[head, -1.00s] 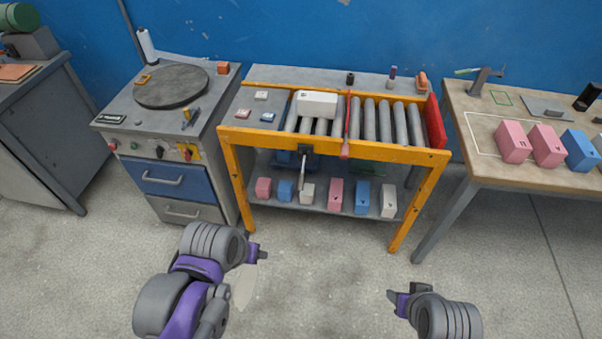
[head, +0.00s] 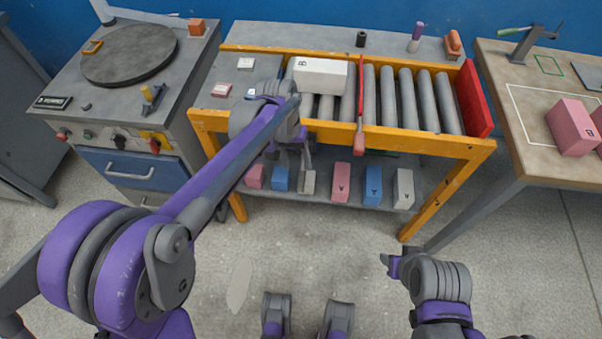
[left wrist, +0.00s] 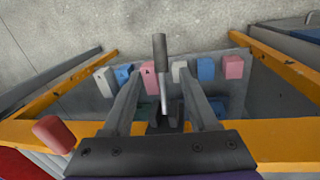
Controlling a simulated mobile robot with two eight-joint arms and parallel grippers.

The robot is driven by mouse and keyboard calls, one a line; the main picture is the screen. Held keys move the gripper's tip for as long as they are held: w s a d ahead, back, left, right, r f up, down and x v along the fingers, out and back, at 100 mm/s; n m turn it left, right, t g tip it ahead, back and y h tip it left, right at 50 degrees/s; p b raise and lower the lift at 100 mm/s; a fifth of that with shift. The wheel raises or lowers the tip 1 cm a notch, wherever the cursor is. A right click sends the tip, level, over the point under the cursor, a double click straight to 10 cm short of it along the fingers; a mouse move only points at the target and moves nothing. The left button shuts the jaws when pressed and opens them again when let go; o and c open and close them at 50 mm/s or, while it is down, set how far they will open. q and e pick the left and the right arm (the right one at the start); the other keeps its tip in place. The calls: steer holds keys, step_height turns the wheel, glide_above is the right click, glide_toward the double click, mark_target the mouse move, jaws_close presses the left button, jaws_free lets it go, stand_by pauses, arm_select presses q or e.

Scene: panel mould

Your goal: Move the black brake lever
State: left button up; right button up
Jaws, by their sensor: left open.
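The black brake lever (left wrist: 160,49) shows in the left wrist view as a dark grip on a pale metal rod, coming from a dark mount at the orange front rail. My left gripper (left wrist: 162,78) is open, with one finger on each side of the lever; I cannot tell whether either touches it. In the head view my left gripper (head: 292,146) is at the front rail, left of the middle, and my own arm and hand largely hide the lever and mount. My right gripper (head: 392,263) is low over the floor at right, and its jaws are unclear.
The orange-framed roller table (head: 440,147) carries a white block (head: 320,76) and a red-handled rod (head: 360,110). Several pink, blue and white blocks stand on its lower shelf (head: 325,190). A grey machine cabinet (head: 150,115) is at left, a workbench (head: 515,135) at right.

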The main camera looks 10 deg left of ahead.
mark_target(301, 173)
arm_select(q)
steer(key=f, duration=0.2)
steer(key=f+b, duration=0.1)
steer(key=f, duration=0.2)
steer(key=d+f, duration=0.1)
steer(key=f, duration=0.1)
steer(key=shift+w+d+f, duration=0.1)
steer(key=shift+f, duration=0.2)
jaws_close()
stand_by(1.0)
